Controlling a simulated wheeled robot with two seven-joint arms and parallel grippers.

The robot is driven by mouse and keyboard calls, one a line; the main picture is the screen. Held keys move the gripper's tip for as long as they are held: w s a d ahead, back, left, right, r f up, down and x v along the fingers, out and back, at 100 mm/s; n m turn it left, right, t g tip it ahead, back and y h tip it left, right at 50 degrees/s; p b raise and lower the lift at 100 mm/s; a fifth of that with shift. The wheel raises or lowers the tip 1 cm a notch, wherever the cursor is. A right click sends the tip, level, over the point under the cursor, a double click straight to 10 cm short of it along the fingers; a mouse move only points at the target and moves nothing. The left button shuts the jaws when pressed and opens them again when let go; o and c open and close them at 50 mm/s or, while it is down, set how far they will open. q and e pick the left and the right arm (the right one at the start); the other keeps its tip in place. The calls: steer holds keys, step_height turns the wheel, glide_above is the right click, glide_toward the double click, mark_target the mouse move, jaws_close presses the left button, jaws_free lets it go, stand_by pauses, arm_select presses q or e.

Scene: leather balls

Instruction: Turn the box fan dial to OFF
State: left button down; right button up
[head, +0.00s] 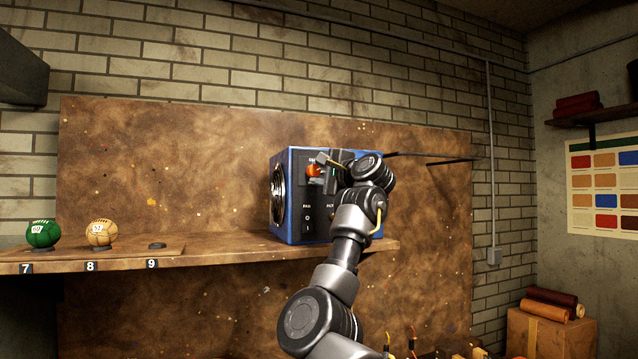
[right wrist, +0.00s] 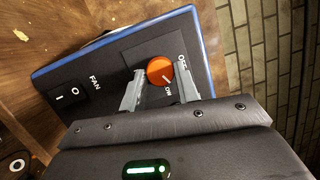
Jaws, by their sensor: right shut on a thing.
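The box fan (head: 292,195) is a blue-edged box with a dark front panel and a round metal grille on its left side. It stands on the wooden shelf. Its orange dial (head: 313,170) is high on the panel and also shows in the right wrist view (right wrist: 160,70). My right gripper (right wrist: 157,78) is shut on the dial, one finger on each side. A black FAN rocker switch (right wrist: 68,95) sits to the left on the panel. My left gripper is not in view.
The shelf (head: 215,254) carries a green ball (head: 42,233) at 7, a tan ball (head: 101,232) at 8 and an empty dark ring (head: 157,245) at 9. A cardboard box (head: 550,330) with rolls stands at the lower right. The shelf between the ring and fan is clear.

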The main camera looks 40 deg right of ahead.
steer(key=n+b, duration=0.1)
steer(key=n, duration=0.2)
steer(key=shift+g, duration=0.4)
steer(key=n, duration=0.2)
steer(key=shift+d+r+n+g, duration=0.1)
steer(key=shift+n+g, duration=0.2)
steer(key=shift+g, duration=0.1)
steer(key=n+g, duration=0.1)
steer(key=n, duration=0.2)
steer(key=shift+r, duration=0.15)
steer(key=shift+r+n+g+h, duration=0.1)
steer(key=shift+n+g+h, duration=0.4)
steer(key=shift+n, duration=1)
steer(key=o, duration=1)
steer(key=shift+c, duration=0.2)
